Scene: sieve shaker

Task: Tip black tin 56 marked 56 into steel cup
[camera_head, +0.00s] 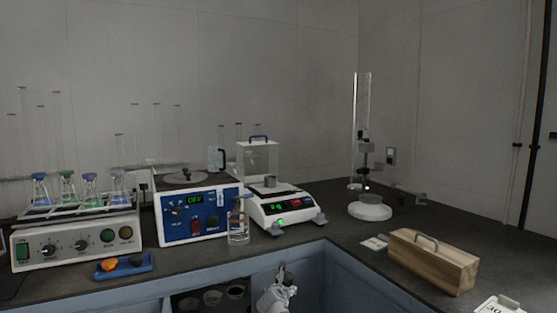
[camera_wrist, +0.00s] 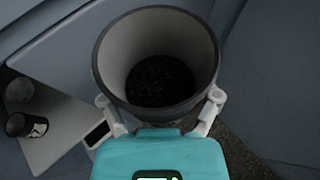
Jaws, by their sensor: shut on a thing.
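My gripper (camera_wrist: 161,108) is shut on a dark round tin (camera_wrist: 156,103); its fingers press on opposite sides of the wall. The tin is open at the top, pale inside, with dark grains at the bottom. No number shows on it, so I cannot confirm 56. In the head view my gripper (camera_head: 285,283) is low at the front, before the blue bench front.
A glass beaker (camera_head: 238,232), blue-fronted device (camera_head: 196,215) and wooden box (camera_head: 432,262) stand on the bench.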

